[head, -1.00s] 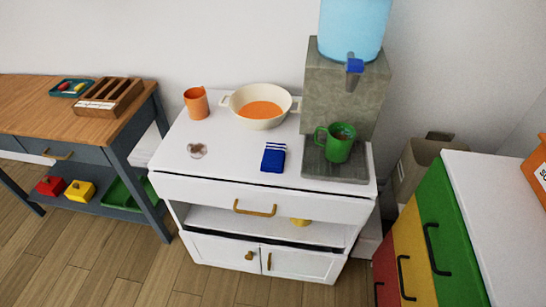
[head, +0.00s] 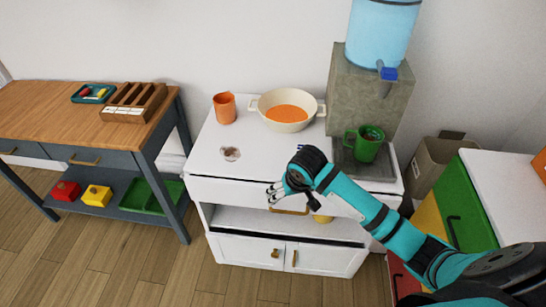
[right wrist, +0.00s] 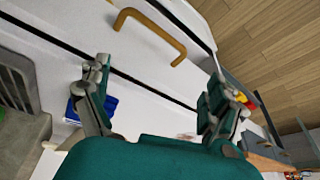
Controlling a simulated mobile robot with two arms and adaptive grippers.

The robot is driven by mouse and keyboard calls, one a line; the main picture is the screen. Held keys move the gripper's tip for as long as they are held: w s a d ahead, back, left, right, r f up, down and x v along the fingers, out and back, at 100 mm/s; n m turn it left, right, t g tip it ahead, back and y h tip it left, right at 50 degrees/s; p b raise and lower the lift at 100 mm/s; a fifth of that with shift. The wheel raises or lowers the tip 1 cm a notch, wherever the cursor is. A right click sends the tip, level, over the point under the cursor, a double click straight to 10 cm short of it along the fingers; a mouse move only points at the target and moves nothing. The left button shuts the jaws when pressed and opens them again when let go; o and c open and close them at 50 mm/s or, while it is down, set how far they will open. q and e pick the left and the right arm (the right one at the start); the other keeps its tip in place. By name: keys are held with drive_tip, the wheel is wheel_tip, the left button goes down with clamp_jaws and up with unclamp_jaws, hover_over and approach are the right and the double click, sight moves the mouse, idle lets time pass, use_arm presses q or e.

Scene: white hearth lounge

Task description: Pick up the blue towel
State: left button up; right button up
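My left gripper is not in view.
On the cabinet top are an orange mug (head: 225,109), a cream pot (head: 287,125) with orange contents and a brown stain (head: 230,154). A green mug (head: 366,146) stands at the water dispenser (head: 352,95). A coloured drawer unit (head: 505,180) stands at the right.

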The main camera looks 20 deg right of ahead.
drive_tip(key=w+d+r+m+h, duration=0.1)
drive_tip(key=w+d+r+m, duration=0.2)
drive_tip(key=r, duration=0.5)
drive_tip(key=w+d+r+m+h, duration=0.1)
drive_tip(key=w+d+r, duration=0.2)
drive_tip(key=d+r, duration=0.35)
drive_tip(key=x, duration=0.6)
drive_tip(key=a+p+x, duration=0.1)
drive_tip(key=x, duration=0.2)
drive_tip(key=shift+w+f, duration=0.25)
drive_tip(key=shift+w, duration=0.15)
drive_tip(key=shift+x, duration=2.9)
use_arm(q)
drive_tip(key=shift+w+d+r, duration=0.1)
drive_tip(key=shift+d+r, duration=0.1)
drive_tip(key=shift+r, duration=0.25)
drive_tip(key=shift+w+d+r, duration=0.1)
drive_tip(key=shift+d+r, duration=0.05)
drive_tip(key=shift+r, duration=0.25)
use_arm(e)
drive_tip(key=shift+s, duration=0.15)
use_arm(q)
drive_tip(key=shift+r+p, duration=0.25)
drive_tip(key=shift+p, duration=0.25)
use_arm(e)
drive_tip(key=shift+f, duration=0.25)
drive_tip(key=shift+c, duration=0.4)
